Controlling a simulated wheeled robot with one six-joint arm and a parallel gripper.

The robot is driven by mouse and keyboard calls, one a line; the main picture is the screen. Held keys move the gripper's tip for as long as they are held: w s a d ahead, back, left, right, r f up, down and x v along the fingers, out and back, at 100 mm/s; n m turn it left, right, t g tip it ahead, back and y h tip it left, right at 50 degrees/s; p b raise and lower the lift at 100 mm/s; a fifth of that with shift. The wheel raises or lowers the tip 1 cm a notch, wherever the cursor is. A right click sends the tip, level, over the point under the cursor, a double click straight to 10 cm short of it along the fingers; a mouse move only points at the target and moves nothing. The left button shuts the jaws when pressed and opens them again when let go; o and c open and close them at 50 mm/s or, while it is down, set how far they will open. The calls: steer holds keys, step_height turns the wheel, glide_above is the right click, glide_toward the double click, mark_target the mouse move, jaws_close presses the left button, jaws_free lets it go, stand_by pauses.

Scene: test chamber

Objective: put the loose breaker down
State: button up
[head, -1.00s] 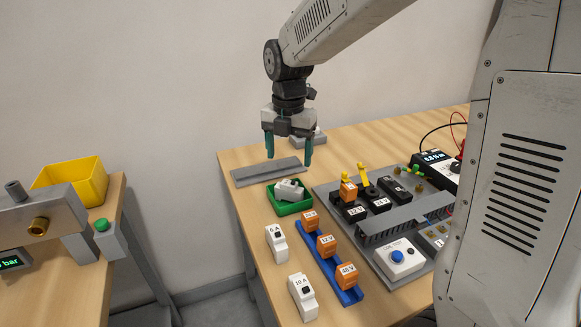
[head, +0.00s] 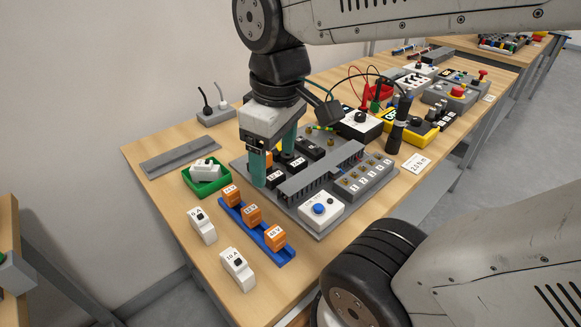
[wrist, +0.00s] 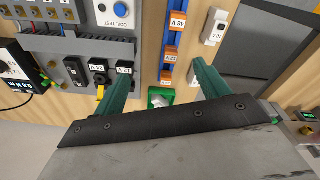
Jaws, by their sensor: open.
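A white breaker (head: 205,170) lies in the small green tray (head: 208,190) on the left of the bench. Two other white breakers stand on bare wood, one marked 6 A (head: 202,227) and one marked 10 A (head: 237,271). My gripper (head: 273,160) is open and empty, raised above the relay panel's left edge, to the right of the green tray. In the wrist view, my gripper's teal fingers (wrist: 161,72) are spread apart, with the tray (wrist: 160,97) and its white breaker low between them, partly hidden by the gripper body.
A blue rail (head: 268,247) carries orange relays in front of the tray. The grey panel (head: 320,225) has black relays, a slotted duct and a coil-test box (head: 320,210). A grey strip (head: 180,157) lies behind the tray. Bare wood lies left of the breakers.

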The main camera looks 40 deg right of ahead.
steer(key=s+m, duration=0.2)
steer(key=s+f+m, duration=0.1)
steer(key=m, duration=0.1)
steer(key=shift+s, duration=0.35)
